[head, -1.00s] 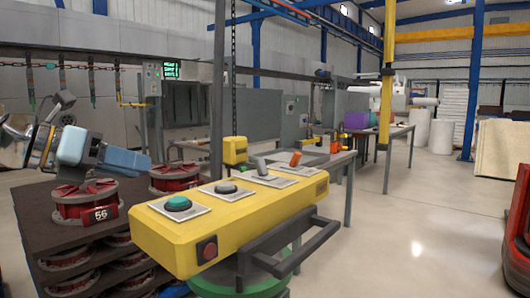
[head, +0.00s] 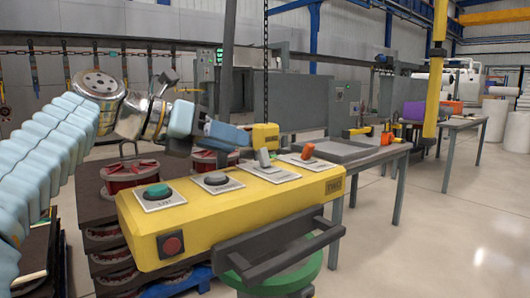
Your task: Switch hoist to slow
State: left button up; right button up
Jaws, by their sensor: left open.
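A yellow control box (head: 230,215) stands in the middle of the head view. Along its top are a green button (head: 157,191), a grey button (head: 215,179), a grey lever switch (head: 264,160) and an orange lever switch (head: 307,152), each on a pale plate. The plate lettering is too small to read. A red button (head: 172,244) is on the near end. Both levers stand tilted. My left gripper (head: 246,136) is open and empty, behind and above the box, just left of the grey lever and seemingly apart from it. My right gripper is out of view.
A dark bar handle (head: 285,250) juts from the box's right side, above a green round base (head: 285,275). Red reels (head: 130,176) sit on a dark rack at the left. A grey table (head: 365,150) stands behind. Floor at the right is clear.

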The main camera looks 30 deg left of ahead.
aim_at(262, 150)
pick_arm(q)
jog(key=x, duration=0.7)
jog(key=shift+w+d+f, duration=0.1)
jog(key=shift+w, duration=0.1)
grip_shut()
